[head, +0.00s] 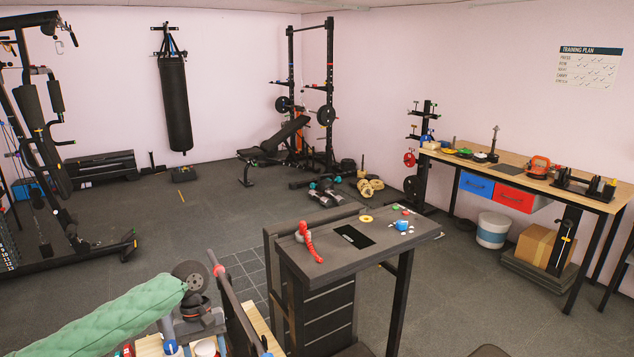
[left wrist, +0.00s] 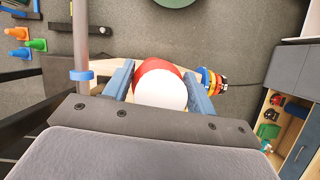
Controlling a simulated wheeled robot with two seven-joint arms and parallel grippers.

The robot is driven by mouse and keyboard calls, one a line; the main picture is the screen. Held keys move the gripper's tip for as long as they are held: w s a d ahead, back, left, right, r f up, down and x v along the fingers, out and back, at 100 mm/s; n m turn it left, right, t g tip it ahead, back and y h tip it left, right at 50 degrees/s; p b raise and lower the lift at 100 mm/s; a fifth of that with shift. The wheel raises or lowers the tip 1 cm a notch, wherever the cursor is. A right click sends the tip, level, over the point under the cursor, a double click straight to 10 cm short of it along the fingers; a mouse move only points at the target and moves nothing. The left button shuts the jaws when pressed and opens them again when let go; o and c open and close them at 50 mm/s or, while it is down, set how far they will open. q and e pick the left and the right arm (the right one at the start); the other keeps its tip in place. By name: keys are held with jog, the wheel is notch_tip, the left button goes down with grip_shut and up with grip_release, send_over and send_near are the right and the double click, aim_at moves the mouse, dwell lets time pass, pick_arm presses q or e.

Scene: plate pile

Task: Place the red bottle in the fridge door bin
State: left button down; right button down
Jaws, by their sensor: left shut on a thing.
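My left gripper (left wrist: 160,82) has its two blue fingers on either side of a red and white round thing, taken to be the red bottle (left wrist: 152,66), seen end-on with its white end toward the wrist camera. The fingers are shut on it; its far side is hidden. In the head view the green-covered arm comes in from the left. A white, red-rimmed round thing (head: 206,348) shows at the bottom edge there, probably the same bottle, partly cut off. I see no fridge or door bin in either view. My right gripper is not in view.
A bar with red and blue rings (head: 238,310) stands close beside the gripper; it also shows in the left wrist view (left wrist: 80,45). A dark desk (head: 300,262) holds a red curved object (head: 309,242) and small items. A wooden workbench (head: 480,167) stands right. Open floor lies behind.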

pick_arm(q)
jog(key=s+d+f+m+y, duration=0.2)
jog(key=d+m, duration=0.3)
jog(key=shift+f, duration=0.4)
jog(key=shift+d, duration=0.1)
jog(key=shift+s+f, duration=0.1)
dwell(0.6)
dwell(1.0)
dwell(1.0)
